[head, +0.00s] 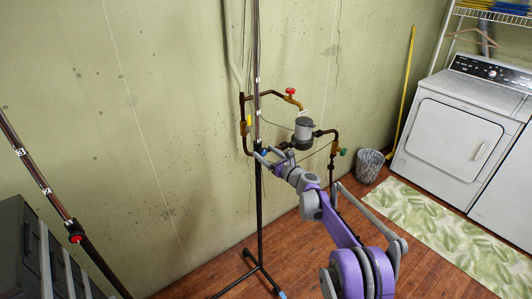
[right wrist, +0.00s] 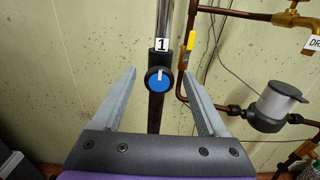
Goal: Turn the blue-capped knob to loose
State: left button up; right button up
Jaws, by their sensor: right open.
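The blue-capped knob (right wrist: 159,79) has a black body and a white pointer line that stands close to upright. It sits on a dark vertical pole (right wrist: 165,25) under a label reading 1. My right gripper (right wrist: 160,85) is open, with one finger on each side of the knob and visible gaps between them. In the head view the right gripper (head: 263,158) is at the pole, and only a small bit of the blue cap shows there. My left gripper is not in view.
Copper pipes with a red valve handle (head: 290,91) and a grey canister (head: 303,133) are right of the pole. A second pole with a red knob (head: 75,235) leans at the left. A wire basket (head: 369,165) and a white dryer (head: 455,130) stand at the right.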

grip_shut()
dwell(0.4)
